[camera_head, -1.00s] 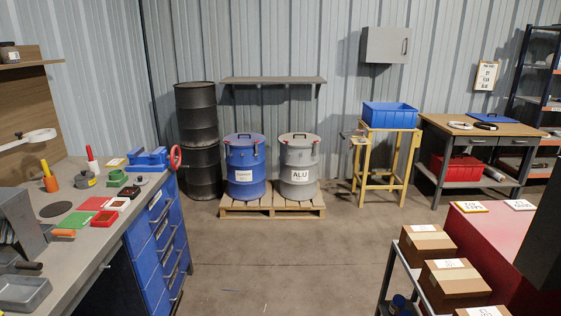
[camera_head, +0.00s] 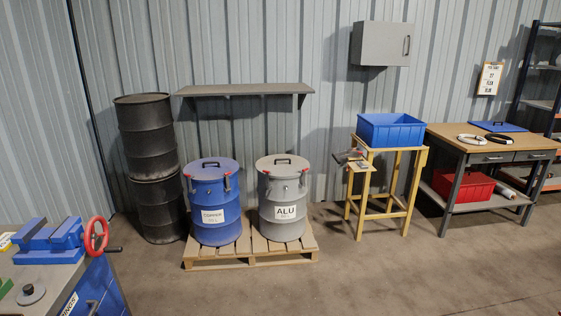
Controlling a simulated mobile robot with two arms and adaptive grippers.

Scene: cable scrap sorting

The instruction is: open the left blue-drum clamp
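The blue drum (camera_head: 216,226) stands upright on a wooden pallet, with a white label that reads COPPER. Its blue lid (camera_head: 205,172) with a dark handle is on. Whether either clamp is latched is too small to tell. Neither of my grippers shows in the head view.
A grey ALU drum (camera_head: 283,228) shares the pallet (camera_head: 250,262). Two stacked black barrels (camera_head: 150,150) stand to the left, and a shelf (camera_head: 245,90) hangs above. A workbench with a blue vise (camera_head: 50,240) is at lower left. The floor (camera_head: 330,285) before the pallet is clear.

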